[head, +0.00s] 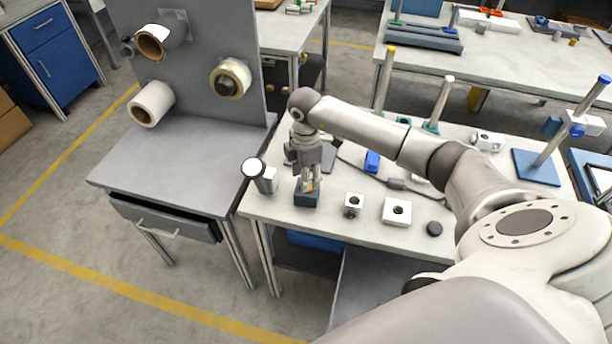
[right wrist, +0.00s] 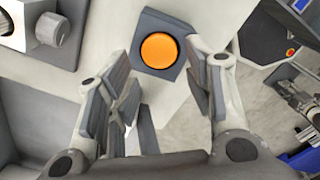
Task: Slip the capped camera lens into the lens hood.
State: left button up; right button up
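I cannot make out a capped camera lens or a lens hood for certain in either view. My right gripper (head: 307,181) points down over a dark block (head: 306,199) at the front left of the pale table. In the right wrist view the gripper (right wrist: 160,78) is open and empty. The dark block's round orange top (right wrist: 159,51) shows just beyond and between its fingertips. Fingers partly cover the block in the head view. A white cylinder with a dark-rimmed top (head: 253,169) stands left of the gripper. My left gripper is not in view.
The pale worktable (head: 375,237) also holds a small block with a hole (head: 353,204), a white square block with a hole (head: 397,211), a black disc (head: 434,229) and a blue piece (head: 372,161). Left, a grey bench (head: 180,180) has a panel with rolls.

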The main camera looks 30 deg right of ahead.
notch_tip(320, 180, up, 6)
jog(key=p, duration=0.4)
jog(key=shift+f, duration=0.1)
dwell(0.5)
